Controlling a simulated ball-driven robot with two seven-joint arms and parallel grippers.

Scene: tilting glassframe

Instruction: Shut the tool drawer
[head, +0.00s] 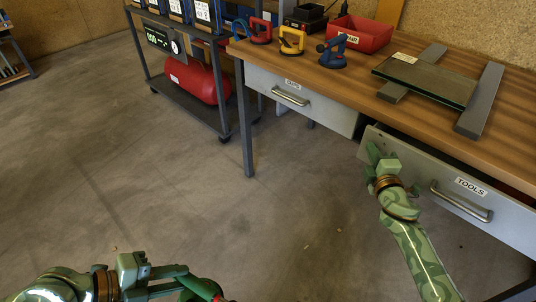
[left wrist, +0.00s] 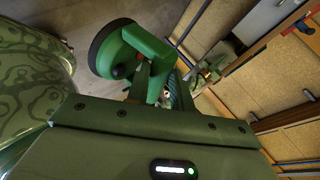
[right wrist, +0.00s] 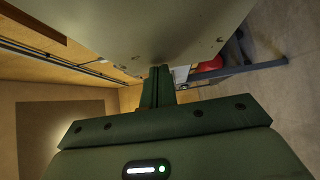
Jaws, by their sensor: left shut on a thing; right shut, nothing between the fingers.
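The tool drawer (head: 450,188) is a grey front with a TOOLS label and a metal bar handle, on the right of the workbench. It stands partly out, with a dark gap along its top edge. My right gripper (head: 372,152) is shut and empty at the drawer front's left end; I cannot tell whether it touches. In the right wrist view, its closed fingers (right wrist: 157,85) point at a pale panel (right wrist: 150,25), which seems to be the drawer front. My left gripper (head: 155,278) is low at the bottom, shut on a green suction lifter (left wrist: 150,55) with a round black-rimmed cup.
The CUPS drawer (head: 310,101) on the left looks closed. On the bench (head: 440,124) are a glass pane (head: 425,78) on grey bars, a red bin (head: 360,33) and several suction lifters. A dark cart with a red tank (head: 197,79) stands left. The floor in front is clear.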

